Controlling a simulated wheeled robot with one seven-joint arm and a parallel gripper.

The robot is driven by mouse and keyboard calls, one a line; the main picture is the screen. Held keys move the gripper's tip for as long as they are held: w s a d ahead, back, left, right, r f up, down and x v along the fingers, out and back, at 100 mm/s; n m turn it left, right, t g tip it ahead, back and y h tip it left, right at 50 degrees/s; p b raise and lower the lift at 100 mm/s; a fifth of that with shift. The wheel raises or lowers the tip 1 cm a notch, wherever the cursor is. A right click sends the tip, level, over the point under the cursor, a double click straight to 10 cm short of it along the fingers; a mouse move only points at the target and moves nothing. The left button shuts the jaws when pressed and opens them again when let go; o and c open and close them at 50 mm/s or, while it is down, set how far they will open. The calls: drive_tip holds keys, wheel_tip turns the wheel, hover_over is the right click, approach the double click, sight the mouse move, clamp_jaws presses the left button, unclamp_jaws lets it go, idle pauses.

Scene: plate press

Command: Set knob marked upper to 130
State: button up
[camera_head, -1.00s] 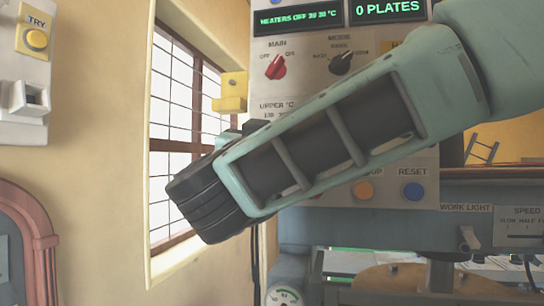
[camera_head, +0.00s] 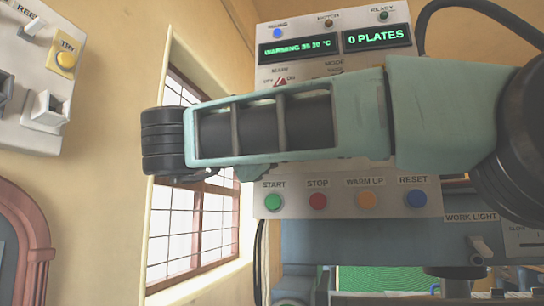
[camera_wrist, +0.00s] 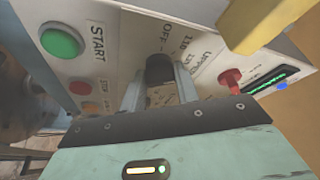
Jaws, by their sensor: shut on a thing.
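The black knob (camera_wrist: 160,68) sits on the pale panel in the wrist view, with OFF and several numbers printed around it and the word UPPER beside it. My gripper (camera_wrist: 160,90) is shut on this knob, with one pale finger on each side. Which mark the knob points at cannot be made out. In the head view my arm covers the knob and my fingers. The panel's display (camera_head: 298,48) reads WARMING with two temperatures, about 30 °C.
The red MAIN knob (camera_wrist: 230,78) is close to my gripper. The green START button (camera_head: 273,203) and the STOP button (camera_head: 318,201) are below my arm. The barred window (camera_head: 198,225) is at the left.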

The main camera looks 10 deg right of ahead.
drive_tip(key=shift+m+g, duration=0.3)
drive_tip(key=shift+m, duration=0.6)
drive_tip(key=shift+b, duration=0.3)
drive_tip(key=o, duration=1)
drive_tip(key=shift+s+a, duration=0.1)
drive_tip(key=b+v, duration=0.1)
drive_tip(key=v, duration=0.7)
drive_tip(key=b+v, duration=0.1)
drive_tip(key=v, duration=0.8)
drive_tip(key=shift+a+r, duration=0.1)
drive_tip(key=shift+r, duration=0.15)
